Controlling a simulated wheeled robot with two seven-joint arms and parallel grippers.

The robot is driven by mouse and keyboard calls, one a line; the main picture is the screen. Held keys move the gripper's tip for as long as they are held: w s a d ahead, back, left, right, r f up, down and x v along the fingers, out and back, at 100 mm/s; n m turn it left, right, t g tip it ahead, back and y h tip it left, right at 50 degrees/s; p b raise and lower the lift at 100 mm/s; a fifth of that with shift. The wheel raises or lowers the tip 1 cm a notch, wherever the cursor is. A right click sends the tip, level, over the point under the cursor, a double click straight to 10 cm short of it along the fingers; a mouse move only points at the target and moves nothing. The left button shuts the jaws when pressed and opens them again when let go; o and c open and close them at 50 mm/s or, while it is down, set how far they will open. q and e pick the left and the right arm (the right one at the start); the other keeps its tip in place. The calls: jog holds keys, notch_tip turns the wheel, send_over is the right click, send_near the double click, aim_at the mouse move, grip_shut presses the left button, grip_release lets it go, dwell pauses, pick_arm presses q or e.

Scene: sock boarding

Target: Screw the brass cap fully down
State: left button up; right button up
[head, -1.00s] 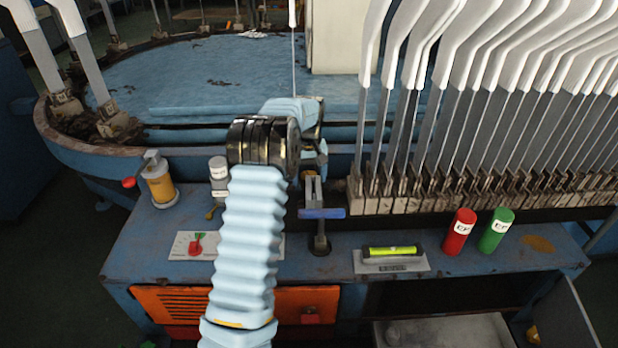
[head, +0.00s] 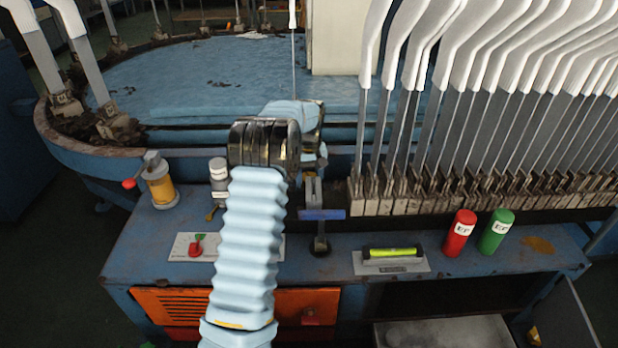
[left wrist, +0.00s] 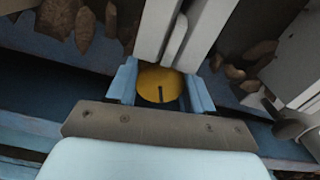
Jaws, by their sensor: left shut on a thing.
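The brass cap (left wrist: 152,78) shows in the left wrist view as a round yellow disc with a dark slot-like mark on its face. My left gripper (left wrist: 161,88) is shut on it, with one blue finger on each side of the cap. In the head view, the cap and the fingertips are hidden behind my left wrist and hand. Whatever lies under the cap is hidden, so I cannot tell how far down it sits. My right gripper is in neither view.
Pale boards on metal stems (head: 400,120) stand in a dense row at the right. The bench top holds a blue T-handle (head: 322,214), an oiler (head: 159,185), a level vial (head: 392,252), a red cylinder (head: 459,233) and a green cylinder (head: 495,232).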

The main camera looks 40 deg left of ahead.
pick_arm(q)
jog(key=shift+m, duration=0.3)
jog(key=shift+m+p, duration=0.5)
jog(key=shift+m, duration=0.4)
jog(key=shift+m+p, duration=0.5)
jog(key=shift+m, duration=1.2)
jog(key=shift+s, duration=0.1)
jog(key=o, duration=1)
jog(key=shift+o, duration=0.2)
notch_tip(320, 180, up, 14)
jog(key=p, duration=0.1)
